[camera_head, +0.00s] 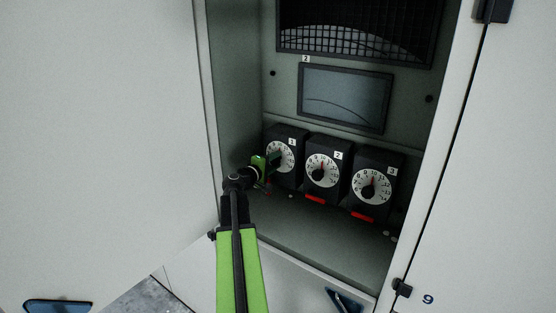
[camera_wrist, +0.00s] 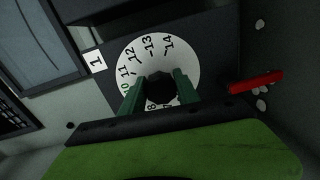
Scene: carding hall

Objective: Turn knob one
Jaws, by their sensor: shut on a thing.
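Knob one is a black knob on a white numbered dial (camera_head: 283,147), on a dark box labelled 1 at the left of a row of three. In the wrist view, the black knob (camera_wrist: 160,87) sits at the dial's centre, between the two green fingers. My gripper (camera_head: 275,159) reaches the dial from the left and covers part of it in the head view. In the wrist view, my gripper (camera_wrist: 158,92) is shut on the knob.
Dial two (camera_head: 321,170) and dial three (camera_head: 371,186) stand close to the right, each with a red lever below. A dark screen (camera_head: 344,97) is above. The cabinet's left wall (camera_head: 234,90) is close to my arm. The cabinet floor (camera_head: 320,240) is mostly clear.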

